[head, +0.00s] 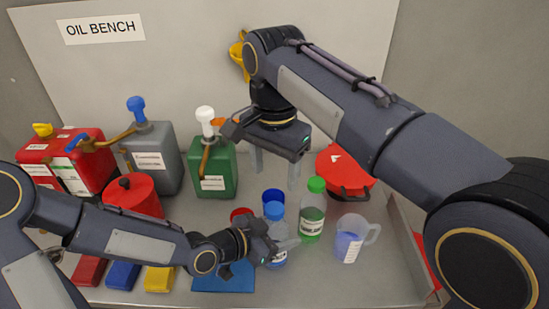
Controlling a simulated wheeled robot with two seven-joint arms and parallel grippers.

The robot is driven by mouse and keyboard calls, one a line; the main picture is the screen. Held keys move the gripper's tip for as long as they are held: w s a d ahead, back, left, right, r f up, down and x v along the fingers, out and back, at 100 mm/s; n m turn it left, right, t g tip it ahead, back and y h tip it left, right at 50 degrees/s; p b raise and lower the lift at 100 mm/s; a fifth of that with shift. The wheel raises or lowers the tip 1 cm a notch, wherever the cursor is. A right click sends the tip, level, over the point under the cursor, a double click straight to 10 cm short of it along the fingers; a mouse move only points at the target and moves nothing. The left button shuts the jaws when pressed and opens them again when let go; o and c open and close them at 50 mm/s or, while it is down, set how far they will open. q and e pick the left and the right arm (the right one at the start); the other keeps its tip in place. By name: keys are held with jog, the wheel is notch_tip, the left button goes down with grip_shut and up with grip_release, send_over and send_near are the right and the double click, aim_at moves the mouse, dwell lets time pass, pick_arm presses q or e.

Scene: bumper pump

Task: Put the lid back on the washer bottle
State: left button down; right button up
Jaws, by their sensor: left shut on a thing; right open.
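A clear bottle (279,259) with a blue lid (274,210) at its top, apparently the washer bottle, stands at the front middle of the bench. My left gripper (283,243) comes in low from the left and is shut on this bottle, below the lid. The gripper hides much of the bottle's middle, and I cannot tell how firmly the lid is seated. My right gripper (275,172) points down, open and empty, above and behind the bottle, apart from it.
A green-capped bottle (312,215) and a jug with blue liquid (349,240) stand close on the right. Green (214,172), grey (153,157) and red (66,157) cans stand at the back left. A blue mat (224,279) lies in front.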

notch_tip(320, 180, up, 2)
jog(key=shift+r, duration=0.2)
pick_arm(q)
jog(key=shift+c, duration=1.5)
grip_release()
jog(key=shift+s+a+r, duration=0.15)
jog(key=shift+a+r, duration=0.1)
jog(key=shift+a, duration=0.15)
jog(key=p+v, duration=0.2)
jog(key=v, duration=0.5)
jog(key=shift+p, duration=0.35)
pick_arm(e)
notch_tip(320, 180, up, 3)
jog(key=shift+f, duration=0.15)
pick_arm(q)
jog(key=shift+d+f, duration=0.1)
